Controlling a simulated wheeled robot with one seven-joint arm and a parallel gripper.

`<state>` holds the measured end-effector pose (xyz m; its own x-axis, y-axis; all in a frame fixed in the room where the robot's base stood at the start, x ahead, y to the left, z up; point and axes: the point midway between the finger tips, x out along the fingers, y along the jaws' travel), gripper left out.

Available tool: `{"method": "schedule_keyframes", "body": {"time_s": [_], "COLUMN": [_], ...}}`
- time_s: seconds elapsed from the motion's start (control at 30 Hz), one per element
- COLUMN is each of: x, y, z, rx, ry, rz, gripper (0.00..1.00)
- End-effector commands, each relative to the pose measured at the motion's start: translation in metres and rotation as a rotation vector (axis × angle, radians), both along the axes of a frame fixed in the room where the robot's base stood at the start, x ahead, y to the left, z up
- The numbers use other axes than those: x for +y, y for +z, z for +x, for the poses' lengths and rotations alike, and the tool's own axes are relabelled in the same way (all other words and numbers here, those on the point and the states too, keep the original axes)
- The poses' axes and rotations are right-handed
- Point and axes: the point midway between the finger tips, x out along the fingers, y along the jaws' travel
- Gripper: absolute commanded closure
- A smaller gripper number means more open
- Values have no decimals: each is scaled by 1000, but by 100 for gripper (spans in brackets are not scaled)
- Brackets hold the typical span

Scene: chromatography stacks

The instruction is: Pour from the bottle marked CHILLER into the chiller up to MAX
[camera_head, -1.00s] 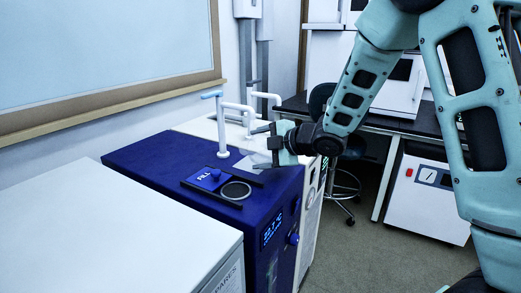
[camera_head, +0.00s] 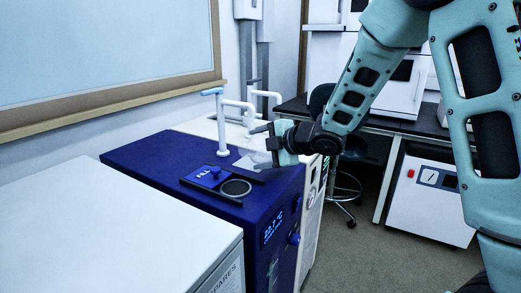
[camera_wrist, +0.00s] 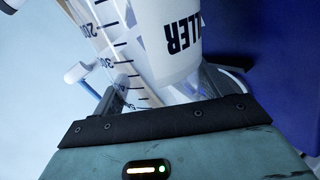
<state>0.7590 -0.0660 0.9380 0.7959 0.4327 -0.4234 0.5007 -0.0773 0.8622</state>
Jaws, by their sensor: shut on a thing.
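The chiller (camera_head: 150,160) is a dark blue box with a lit temperature display on its front. My gripper (camera_head: 266,146) is above the chiller's back right part, shut on a translucent bottle (camera_head: 250,160) that is hard to make out there. In the wrist view the bottle (camera_wrist: 130,50) lies between the fingers, with black graduations and a white label reading "LLER"; the rest of the word is hidden. The bottle looks apart from the opening. No MAX mark is readable.
White pipes (camera_head: 222,125) with a blue-tipped handle rise behind the opening. A white cabinet (camera_head: 90,225) marked SPARES stands at the near left. A black bench (camera_head: 390,122), a stool (camera_head: 345,185) and a white unit (camera_head: 428,200) stand at the right.

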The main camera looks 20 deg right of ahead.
Motion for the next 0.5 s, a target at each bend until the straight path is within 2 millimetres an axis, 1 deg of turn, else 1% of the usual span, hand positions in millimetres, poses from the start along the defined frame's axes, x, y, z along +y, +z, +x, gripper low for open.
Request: {"method": "schedule_keyframes", "body": {"time_s": [0.5], "x": [2], "y": [-6], "z": [0], "rx": [-28], "ry": [1], "rz": [-58], "gripper": [73]}}
